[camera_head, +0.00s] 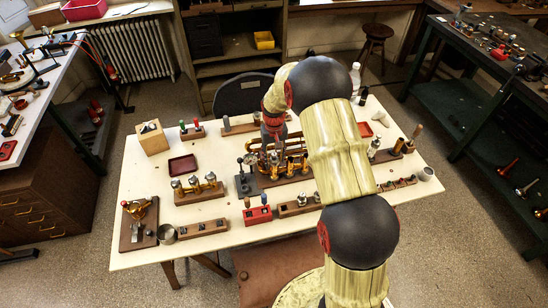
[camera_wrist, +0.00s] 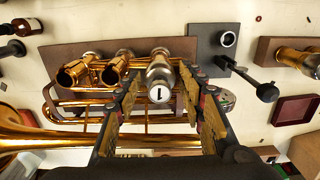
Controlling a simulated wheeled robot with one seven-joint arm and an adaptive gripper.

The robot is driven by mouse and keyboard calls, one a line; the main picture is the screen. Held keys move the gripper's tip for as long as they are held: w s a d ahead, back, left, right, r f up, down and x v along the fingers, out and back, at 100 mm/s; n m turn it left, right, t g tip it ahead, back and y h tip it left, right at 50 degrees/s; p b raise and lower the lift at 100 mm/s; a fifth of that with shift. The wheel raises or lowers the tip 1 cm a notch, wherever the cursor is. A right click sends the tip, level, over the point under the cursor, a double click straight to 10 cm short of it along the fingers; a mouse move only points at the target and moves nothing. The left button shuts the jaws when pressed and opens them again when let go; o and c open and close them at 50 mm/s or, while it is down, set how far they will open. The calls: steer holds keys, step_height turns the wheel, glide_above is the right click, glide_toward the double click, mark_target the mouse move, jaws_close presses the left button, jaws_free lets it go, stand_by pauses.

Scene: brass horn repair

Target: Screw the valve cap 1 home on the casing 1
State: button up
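The brass horn (camera_head: 292,160) lies on a dark stand in the middle of the bench. In the wrist view, two open brass casings (camera_wrist: 113,72) stand left of casing 1 (camera_wrist: 160,56). The silver valve cap 1 (camera_wrist: 160,92), with a dark "1" on its face, sits at the end of casing 1. I cannot tell how far it is threaded. My gripper (camera_wrist: 160,84) has its fingers on both sides of the cap, with visible gaps, so it looks open. In the head view my gripper (camera_head: 272,130) is above the horn and mostly unclear.
A grey block with a black-knobbed lever (camera_wrist: 242,75) stands close right of casing 1 in the wrist view. A dark red tray (camera_head: 183,164), several wooden racks (camera_head: 200,192) and a metal cup (camera_head: 167,233) stand on the bench (camera_head: 130,182).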

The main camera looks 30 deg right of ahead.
steer(key=shift+o, duration=0.8)
steer(key=shift+r, duration=0.3)
step_height(320, 180, up, 11)
steer(key=shift+r, duration=0.2)
